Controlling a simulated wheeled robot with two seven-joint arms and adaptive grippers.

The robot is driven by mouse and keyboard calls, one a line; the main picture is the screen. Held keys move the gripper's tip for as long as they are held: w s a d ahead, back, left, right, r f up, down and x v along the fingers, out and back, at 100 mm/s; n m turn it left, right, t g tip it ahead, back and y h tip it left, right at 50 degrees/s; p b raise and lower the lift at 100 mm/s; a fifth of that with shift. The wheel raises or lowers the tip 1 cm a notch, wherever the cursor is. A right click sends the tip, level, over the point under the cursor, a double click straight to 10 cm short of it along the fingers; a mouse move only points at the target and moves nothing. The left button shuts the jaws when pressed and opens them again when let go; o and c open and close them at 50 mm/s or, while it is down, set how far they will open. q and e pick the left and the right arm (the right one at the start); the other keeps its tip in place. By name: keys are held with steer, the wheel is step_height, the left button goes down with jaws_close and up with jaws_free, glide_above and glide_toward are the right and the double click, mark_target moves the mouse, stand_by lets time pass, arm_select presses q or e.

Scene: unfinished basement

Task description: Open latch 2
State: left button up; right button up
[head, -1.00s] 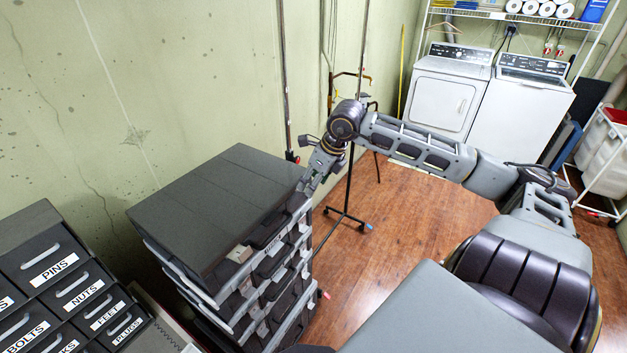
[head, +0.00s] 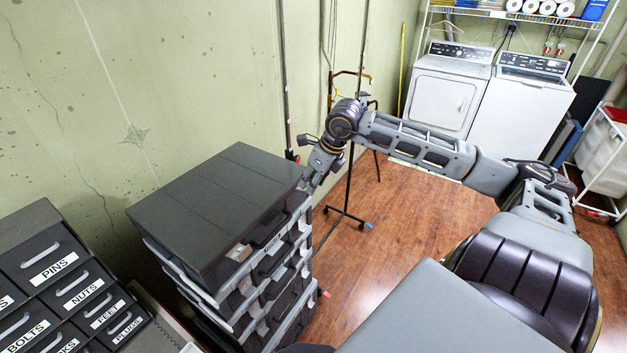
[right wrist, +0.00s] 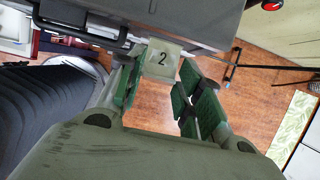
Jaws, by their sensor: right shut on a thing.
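Latch 2 (right wrist: 162,58) is a pale tab marked "2" on the front edge of the dark case, seen in the right wrist view. My right gripper (right wrist: 156,82) is shut on it, with green-padded fingers on either side of the tab. In the head view my right gripper (head: 303,186) is at the right front corner of the top case (head: 215,205), and latch 2 is hidden there. The case lid lies flat. A second pale latch (head: 238,252) sits at the left of the same front edge. My left gripper is not in view.
More cases with grey edges (head: 262,300) are stacked below the top one. A labelled drawer cabinet (head: 45,245) stands at the left. A thin stand (head: 346,212) is behind my right arm. The wooden floor (head: 400,240) to the right is clear.

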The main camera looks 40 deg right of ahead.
steer(key=shift+w+a+r+g+b, duration=0.1)
steer(key=shift+a+g+b, duration=0.2)
steer(key=shift+b, duration=0.1)
stand_by(0.4)
steer(key=shift+w+d+g, duration=0.15)
steer(key=shift+d+g, duration=0.1)
steer(key=shift+g, duration=0.15)
stand_by(0.6)
steer(key=shift+w+r, duration=0.1)
steer(key=shift+r, duration=0.1)
stand_by(0.9)
steer(key=o, duration=0.9)
steer(key=shift+o, duration=0.2)
steer(key=shift+r, duration=0.1)
steer(key=a+v, duration=0.1)
steer(key=v, duration=1)
steer(key=shift+d+r, duration=0.3)
steer(key=shift+r, duration=0.2)
